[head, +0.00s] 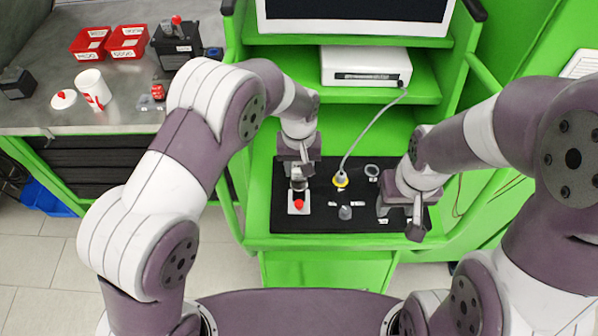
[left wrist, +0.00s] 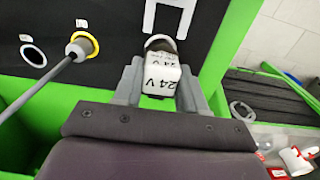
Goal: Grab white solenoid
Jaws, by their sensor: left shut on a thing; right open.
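The white solenoid (left wrist: 160,80), a block marked "24 V", sits between the two grey fingers of my left gripper (left wrist: 158,90) in the left wrist view. The fingers are shut on its sides. A rounded metallic part (left wrist: 160,43) shows just beyond it. In the head view my left gripper (head: 298,174) points down over the left part of the black mat (head: 320,222), and the solenoid is mostly hidden there. A white plate with a red knob (head: 298,204) is just in front of it. My right gripper (head: 408,222) is open over the mat's right side.
A cable plug with a yellow ring (head: 340,179) stands on the mat, its cable running to a white device (head: 366,66) on the shelf. A round ring (head: 371,170) and a small grey part (head: 345,212) lie nearby. A grey side table (head: 130,118) holds red bins (head: 127,42) and a mug (head: 93,89).

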